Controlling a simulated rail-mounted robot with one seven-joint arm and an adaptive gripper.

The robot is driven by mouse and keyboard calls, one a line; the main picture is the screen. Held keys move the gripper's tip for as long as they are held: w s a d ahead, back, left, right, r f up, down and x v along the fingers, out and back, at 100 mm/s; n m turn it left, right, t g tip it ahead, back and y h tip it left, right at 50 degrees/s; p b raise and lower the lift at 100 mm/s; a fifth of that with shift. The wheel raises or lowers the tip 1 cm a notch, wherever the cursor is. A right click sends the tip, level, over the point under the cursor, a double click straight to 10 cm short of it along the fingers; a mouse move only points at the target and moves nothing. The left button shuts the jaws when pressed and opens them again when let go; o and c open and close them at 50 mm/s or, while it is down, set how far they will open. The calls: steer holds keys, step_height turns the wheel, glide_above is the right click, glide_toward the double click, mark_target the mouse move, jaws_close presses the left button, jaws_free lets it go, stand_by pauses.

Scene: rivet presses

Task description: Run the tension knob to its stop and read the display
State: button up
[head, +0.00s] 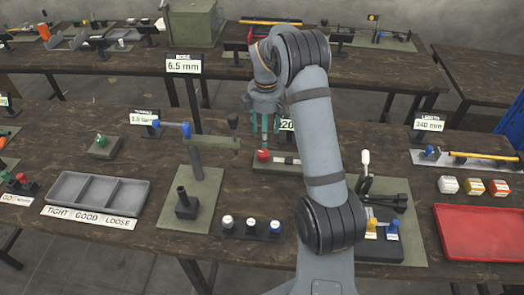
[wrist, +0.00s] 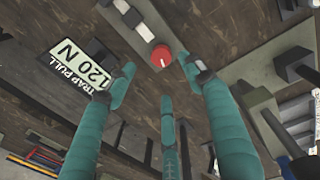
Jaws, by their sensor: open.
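The tension knob is a red round knob (head: 263,155) with a white pointer mark, on a fixture with a light and dark bar to its right, in the head view. The knob also shows near the top middle of the wrist view (wrist: 162,56). My gripper (head: 264,128) hangs above the knob with its teal fingers pointing down. In the wrist view its fingers (wrist: 160,85) are spread and empty, apart from the knob. The display (wrist: 82,66) reads "120 N" under a partly cut "TRAP PULL" label. In the head view my arm partly hides the display (head: 287,125).
A post stand with a blue-ended bar (head: 185,130) stands left of my gripper. Capped pieces (head: 250,227), a grey divided tray (head: 98,192) and a red tray (head: 478,232) lie nearer the front. A black clamp fixture (head: 385,200) stands right of my arm.

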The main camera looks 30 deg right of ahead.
mark_target(264, 153)
steer(key=shift+n, duration=0.4)
steer(key=f, duration=0.3)
steer(key=f+p, duration=0.1)
steer(key=f, duration=0.3)
steer(key=w+f+p, duration=0.1)
steer(key=f, duration=0.2)
steer(key=shift+f, duration=0.25)
steer(key=shift+c, duration=0.4)
steer(key=c, duration=1.1)
